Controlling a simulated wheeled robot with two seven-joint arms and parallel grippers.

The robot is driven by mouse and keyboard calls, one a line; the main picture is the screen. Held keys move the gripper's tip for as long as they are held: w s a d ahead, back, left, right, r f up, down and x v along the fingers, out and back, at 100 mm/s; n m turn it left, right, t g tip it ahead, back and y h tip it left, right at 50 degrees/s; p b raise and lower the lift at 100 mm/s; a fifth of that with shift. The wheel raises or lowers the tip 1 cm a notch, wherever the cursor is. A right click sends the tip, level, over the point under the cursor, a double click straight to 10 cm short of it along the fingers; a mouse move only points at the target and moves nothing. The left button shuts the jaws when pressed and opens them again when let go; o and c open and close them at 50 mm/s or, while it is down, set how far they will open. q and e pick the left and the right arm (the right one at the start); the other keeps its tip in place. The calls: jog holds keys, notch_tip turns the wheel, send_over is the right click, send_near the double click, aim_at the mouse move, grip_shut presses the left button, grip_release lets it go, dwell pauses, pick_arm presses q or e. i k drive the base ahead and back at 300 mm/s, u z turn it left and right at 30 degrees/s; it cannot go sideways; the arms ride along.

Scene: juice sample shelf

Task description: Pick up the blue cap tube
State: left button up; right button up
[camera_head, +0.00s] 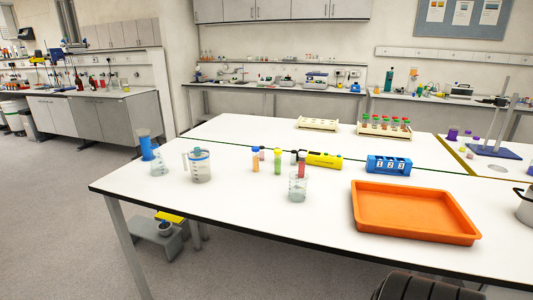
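A tube with a blue cap (255,160) and an orange-pink body stands upright on the white table, left of the table's middle. To its right stands a tube with a green-yellow body (277,162). Further right a red tube (301,167) stands close behind a clear beaker (297,188), which partly hides its lower end. The blue cap tube is unobstructed from the front. Neither of my grippers shows in the head view.
An orange tray (413,238) fills the right front of the white table (250,215). A clear jug (200,170) and blue cylinder (146,143) stand left. Racks (384,130) stand farther back. The front left table is bare.

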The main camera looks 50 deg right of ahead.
aim_at(255, 150)
jog(key=z, duration=0.7)
jog(key=i, duration=0.85)
jog(key=z, duration=0.95)
